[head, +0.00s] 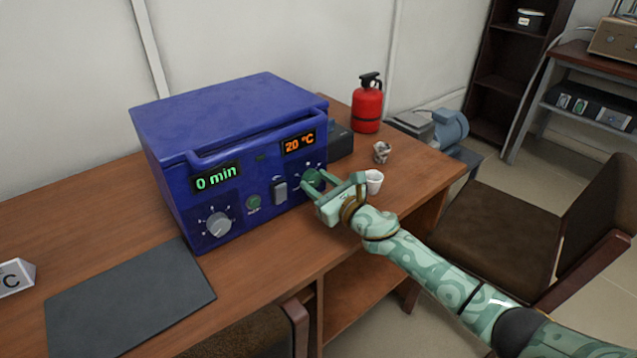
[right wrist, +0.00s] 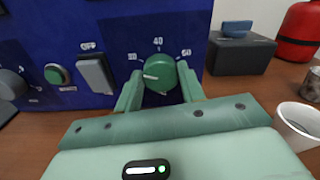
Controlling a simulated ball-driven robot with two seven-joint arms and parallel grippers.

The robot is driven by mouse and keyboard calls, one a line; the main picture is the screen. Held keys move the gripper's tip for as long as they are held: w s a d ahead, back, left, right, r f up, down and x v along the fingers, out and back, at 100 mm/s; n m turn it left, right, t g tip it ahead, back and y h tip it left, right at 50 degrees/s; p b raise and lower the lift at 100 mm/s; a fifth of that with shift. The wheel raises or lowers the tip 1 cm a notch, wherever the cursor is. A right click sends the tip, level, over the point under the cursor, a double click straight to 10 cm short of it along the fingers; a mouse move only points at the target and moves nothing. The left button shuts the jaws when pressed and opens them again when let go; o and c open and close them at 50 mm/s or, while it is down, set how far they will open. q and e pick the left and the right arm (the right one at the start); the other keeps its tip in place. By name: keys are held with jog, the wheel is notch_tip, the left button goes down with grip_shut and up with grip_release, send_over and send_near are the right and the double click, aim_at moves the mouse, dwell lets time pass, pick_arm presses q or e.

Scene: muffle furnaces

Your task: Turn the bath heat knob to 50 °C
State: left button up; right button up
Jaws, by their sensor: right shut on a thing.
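The bath heat knob (right wrist: 160,70) is a round green dial on the front of the blue bath unit (head: 226,130). In the right wrist view, labels 30, 40 and 50 run around its top, and its white pointer mark points left, a little below the 30 label. The orange display (head: 299,144) reads 20 °C. My right gripper (right wrist: 160,88) is shut on the knob, one finger on each side. In the head view the gripper (head: 319,187) partly covers the knob. My left gripper is not in view.
Left of the knob are a switch (right wrist: 95,74) marked OFF, a green button (right wrist: 56,74) and a grey timer knob (head: 217,225) under a 0 min display. A white cup (head: 374,182) stands close by my right gripper. A red extinguisher (head: 367,105) stands behind.

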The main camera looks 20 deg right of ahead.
jog(key=m, duration=0.3)
jog(key=shift+m, duration=0.4)
jog(key=m+p, duration=0.1)
jog(key=m, duration=0.2)
jog(key=shift+m, duration=0.3)
jog(key=m+p, duration=0.1)
jog(key=m, duration=0.5)
jog(key=shift+d+f+p, duration=0.1)
jog(key=shift+d+p, duration=0.05)
jog(key=shift+p, duration=0.2)
jog(key=m+p, duration=0.1)
jog(key=m, duration=0.4)
jog(key=shift+m, duration=0.4)
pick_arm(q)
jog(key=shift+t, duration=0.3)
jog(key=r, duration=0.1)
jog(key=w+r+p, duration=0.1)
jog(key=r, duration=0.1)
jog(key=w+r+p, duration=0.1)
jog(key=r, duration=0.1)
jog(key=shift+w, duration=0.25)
pick_arm(e)
jog(key=m, duration=0.5)
jog(key=shift+f, duration=0.25)
jog(key=shift+m, duration=0.4)
